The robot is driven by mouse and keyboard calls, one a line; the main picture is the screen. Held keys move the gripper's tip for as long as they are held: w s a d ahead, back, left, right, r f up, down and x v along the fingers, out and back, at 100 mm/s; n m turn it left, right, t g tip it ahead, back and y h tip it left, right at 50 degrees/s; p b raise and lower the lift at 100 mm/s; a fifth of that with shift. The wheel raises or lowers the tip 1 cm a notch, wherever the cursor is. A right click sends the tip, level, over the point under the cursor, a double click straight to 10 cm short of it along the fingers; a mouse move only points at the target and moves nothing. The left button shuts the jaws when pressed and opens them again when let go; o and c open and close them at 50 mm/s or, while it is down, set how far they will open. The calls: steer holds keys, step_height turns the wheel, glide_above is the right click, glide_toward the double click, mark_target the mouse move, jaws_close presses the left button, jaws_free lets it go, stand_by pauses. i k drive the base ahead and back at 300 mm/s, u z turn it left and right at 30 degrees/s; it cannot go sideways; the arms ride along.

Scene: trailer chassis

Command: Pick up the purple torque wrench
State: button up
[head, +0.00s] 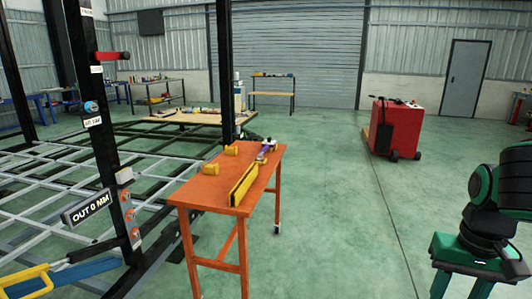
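A small purple item, which looks like the purple torque wrench (263,153), lies near the far end of an orange table (205,195). It is small in the head view, so its exact shape and ends are hard to make out. A white and dark piece (269,144) shows at its far end; I cannot tell whether it is part of it. My gripper is not in view.
A long yellow bar (244,184) and yellow blocks (211,168) share the orange table. A dark post (97,120) and a white lattice frame (45,170) stand left. A red cabinet (397,128) stands far right. Green floor (330,200) right of the table is clear.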

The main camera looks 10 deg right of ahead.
mark_target(260, 158)
steer(key=u, duration=0.05)
steer(key=k, duration=0.5)
steer(key=z, duration=0.65)
steer(key=i, duration=1.5)
steer(key=z, duration=0.45)
steer(key=i, duration=1.15)
steer(key=u, duration=0.45)
steer(key=i, duration=1.1)
steer(key=u, duration=1.15)
steer(key=i, duration=0.9)
steer(key=u, duration=0.45)
